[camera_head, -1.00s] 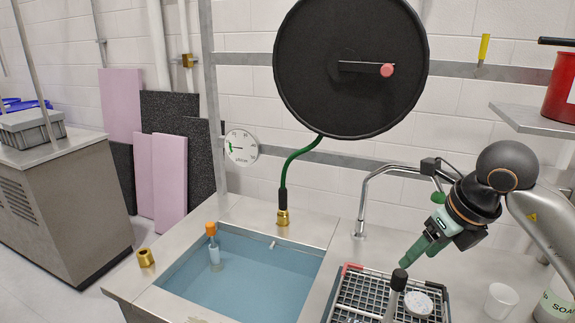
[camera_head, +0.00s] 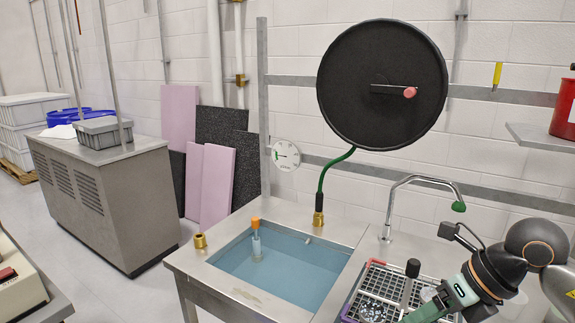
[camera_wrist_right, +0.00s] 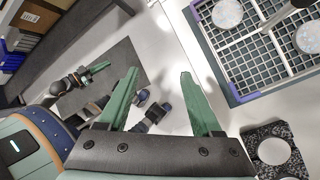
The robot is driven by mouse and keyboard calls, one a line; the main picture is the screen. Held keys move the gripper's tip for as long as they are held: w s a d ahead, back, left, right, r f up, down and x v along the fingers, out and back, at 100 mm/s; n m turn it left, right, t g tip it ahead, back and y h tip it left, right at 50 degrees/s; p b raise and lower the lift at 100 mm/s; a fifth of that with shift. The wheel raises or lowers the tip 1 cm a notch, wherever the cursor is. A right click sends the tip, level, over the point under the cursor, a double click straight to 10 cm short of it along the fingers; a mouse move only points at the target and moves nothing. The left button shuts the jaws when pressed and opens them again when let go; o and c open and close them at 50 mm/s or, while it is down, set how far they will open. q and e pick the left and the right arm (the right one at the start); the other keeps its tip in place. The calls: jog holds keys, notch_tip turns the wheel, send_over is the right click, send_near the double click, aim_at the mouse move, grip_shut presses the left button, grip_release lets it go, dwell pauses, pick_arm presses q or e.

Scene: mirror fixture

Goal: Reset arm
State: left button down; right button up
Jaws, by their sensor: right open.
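My right gripper (camera_head: 428,311) is at the lower right of the head view, its green fingers pointing down and left. It appears in front of the wire rack (camera_head: 352,306) beside the sink and covers part of it. In the right wrist view my right gripper (camera_wrist_right: 158,78) shows its two green fingers spread, with nothing between them. That view looks down past the counter edge to the floor. A second arm with a small green-fingered gripper (camera_wrist_right: 97,71), seemingly my left, shows at the left there; its finger gap is too small to judge.
The water-filled sink (camera_head: 190,266) has an orange-capped float (camera_head: 255,238) in it. A curved tap (camera_head: 400,190) stands behind the rack. A black hose reel (camera_head: 370,100) and gauge (camera_head: 286,155) are on the wall. A speckled block (camera_wrist_right: 262,135) is near the fingers.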

jog(key=s+a+r+m+t+y+p, duration=0.1)
jog(key=a+r+m+y, duration=0.15)
jog(key=a+y, duration=0.45)
jog(key=s+a+r+m+t+y+p, duration=0.1)
jog(key=s+a+r+m+y, duration=0.1)
jog(key=a+m+y, duration=0.35)
jog(key=w+d+f+m+t+h+p, duration=0.1)
jog(key=w+d+f+m+t+h, duration=0.15)
jog(key=f+m+t+h, duration=0.65)
jog(key=w+d+f+m+t+h+p, duration=0.15)
jog(key=d+f+m+t, duration=0.3)
jog(key=m, duration=0.85)
pick_arm(q)
jog(key=r, duration=0.4)
jog(key=r+p, duration=0.1)
jog(key=r, duration=0.1)
jog(key=shift+w+a, duration=0.15)
jog(key=shift+a, duration=0.2)
pick_arm(e)
jog(key=s+d+f+m+g+h, duration=0.1)
jog(key=s+f+m+g+h, duration=0.1)
jog(key=s+f+m+g, duration=0.2)
jog(key=s+f+m+g+h, duration=0.3)
jog(key=s+f, duration=0.8)
jog(key=f, duration=0.4)
jog(key=shift+d+f+m+g, duration=0.2)
jog(key=shift+d+m+g, duration=0.25)
jog(key=shift+g, duration=0.3)
jog(key=shift+a, duration=0.1)
